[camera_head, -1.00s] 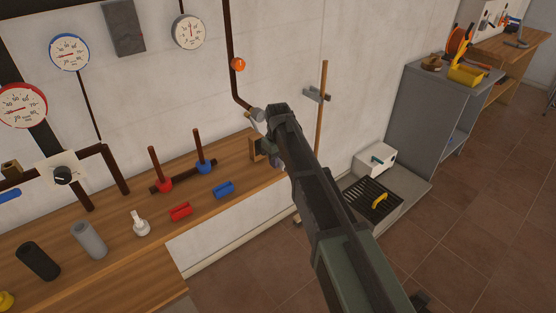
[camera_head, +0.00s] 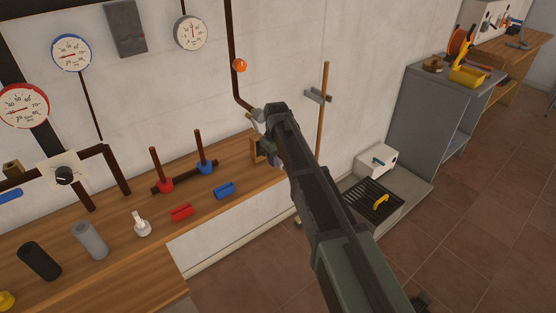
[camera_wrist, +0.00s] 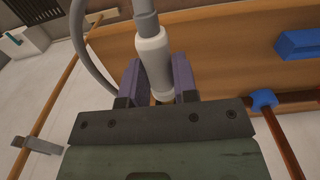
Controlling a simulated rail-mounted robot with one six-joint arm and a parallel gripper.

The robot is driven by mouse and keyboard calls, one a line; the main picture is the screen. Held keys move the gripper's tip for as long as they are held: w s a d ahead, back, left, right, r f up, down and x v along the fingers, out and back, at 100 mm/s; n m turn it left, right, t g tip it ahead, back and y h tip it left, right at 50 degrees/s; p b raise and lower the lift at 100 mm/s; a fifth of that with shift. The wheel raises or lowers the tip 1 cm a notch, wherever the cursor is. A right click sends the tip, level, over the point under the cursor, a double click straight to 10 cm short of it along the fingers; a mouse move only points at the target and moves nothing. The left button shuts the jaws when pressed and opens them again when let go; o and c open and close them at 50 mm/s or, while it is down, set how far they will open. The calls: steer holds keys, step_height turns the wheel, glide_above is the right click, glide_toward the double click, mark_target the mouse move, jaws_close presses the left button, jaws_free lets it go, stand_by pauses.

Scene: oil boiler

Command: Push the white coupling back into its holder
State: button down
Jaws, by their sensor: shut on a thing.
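The white coupling (camera_wrist: 153,62) shows in the wrist view as a white cylinder with a grey upper end (camera_wrist: 146,22). My gripper (camera_wrist: 156,80) is shut on it, with one purple finger on each side. Its lower end is partly hidden between the fingers and by the gripper body. In the head view my own arm hides the coupling. A small wooden block (camera_head: 257,149) shows beside my wrist at the bench's right end. I cannot tell whether it is the holder, or whether the coupling touches a holder.
A grey hose (camera_wrist: 82,50) curves left of the coupling. The wooden bench (camera_head: 115,285) carries a red block (camera_head: 181,212), a blue block (camera_head: 225,190), a white fitting (camera_head: 142,224) and dark and grey cylinders. A brown pipe (camera_head: 231,50) with an orange lamp (camera_head: 239,65) runs down the wall.

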steer(key=shift+w+a, duration=0.7)
steer(key=shift+w, duration=0.25)
steer(key=c, duration=0.8)
jaws_free()
